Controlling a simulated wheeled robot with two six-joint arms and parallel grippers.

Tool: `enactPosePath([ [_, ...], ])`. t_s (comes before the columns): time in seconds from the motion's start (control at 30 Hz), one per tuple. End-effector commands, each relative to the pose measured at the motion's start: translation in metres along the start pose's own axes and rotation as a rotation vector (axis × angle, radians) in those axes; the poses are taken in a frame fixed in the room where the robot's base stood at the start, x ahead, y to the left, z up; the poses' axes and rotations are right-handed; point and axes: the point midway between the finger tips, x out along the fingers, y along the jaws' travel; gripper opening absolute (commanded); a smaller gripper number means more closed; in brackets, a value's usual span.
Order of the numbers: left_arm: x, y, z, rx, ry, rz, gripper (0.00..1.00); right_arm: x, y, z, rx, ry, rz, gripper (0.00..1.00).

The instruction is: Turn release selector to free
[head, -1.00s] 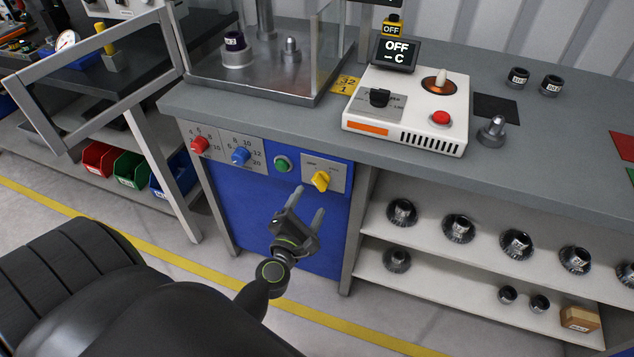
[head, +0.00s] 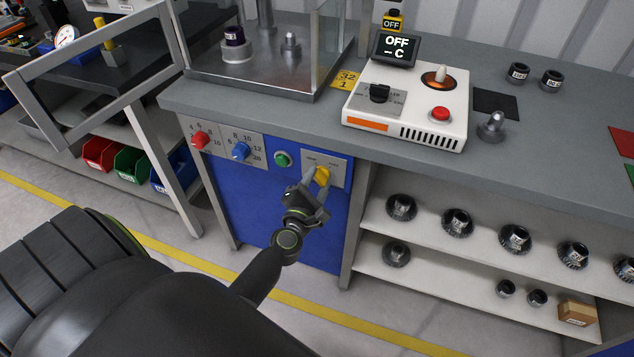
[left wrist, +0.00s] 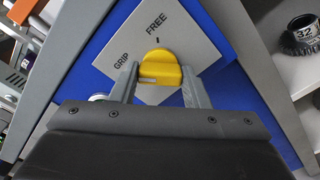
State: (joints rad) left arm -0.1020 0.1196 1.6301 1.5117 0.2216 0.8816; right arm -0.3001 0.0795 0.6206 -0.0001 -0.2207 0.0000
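The release selector is a yellow knob (head: 322,177) on a light plate (head: 340,174) at the right end of the blue front panel. In the left wrist view the knob (left wrist: 160,68) sits below the printed words GRIP and FREE. A pale slot shows low on its left side; which word it points to is hard to tell. My left gripper (head: 317,183) is at the knob with its fingers apart, one on each side of it. In the left wrist view the fingers (left wrist: 158,80) straddle the knob; firm contact is not clear. My right gripper is out of view.
Left of the selector are a green button (head: 282,158), a blue dial (head: 240,151) and a red dial (head: 200,140). The bench top (head: 420,165) overhangs above. A shelf (head: 440,235) with several dark metal parts is to the right.

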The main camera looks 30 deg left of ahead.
Motion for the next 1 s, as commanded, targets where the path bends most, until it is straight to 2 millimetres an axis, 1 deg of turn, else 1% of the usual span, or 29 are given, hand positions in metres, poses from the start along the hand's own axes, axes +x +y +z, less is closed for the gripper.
enactPosePath([
  [0.03,0.000,0.000,0.000,0.000,0.000,-0.001,0.30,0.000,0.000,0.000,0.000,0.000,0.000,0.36],
  [0.1,0.000,0.000,0.000,0.000,0.000,-0.001,0.20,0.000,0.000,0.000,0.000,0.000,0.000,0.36],
  [0.13,0.000,0.000,0.000,0.000,0.000,-0.001,0.19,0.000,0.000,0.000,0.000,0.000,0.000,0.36],
  [0.33,0.000,0.000,0.000,0.014,0.000,-0.001,0.19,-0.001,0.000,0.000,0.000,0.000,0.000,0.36],
  [0.47,0.000,0.000,0.001,0.055,0.000,-0.001,0.19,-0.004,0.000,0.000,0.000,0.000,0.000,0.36],
  [0.67,0.000,0.001,0.001,0.177,0.001,-0.002,0.19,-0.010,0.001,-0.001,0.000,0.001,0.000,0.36],
  [1.0,0.000,0.001,0.001,0.489,0.001,-0.003,0.19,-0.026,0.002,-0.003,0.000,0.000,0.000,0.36],
])
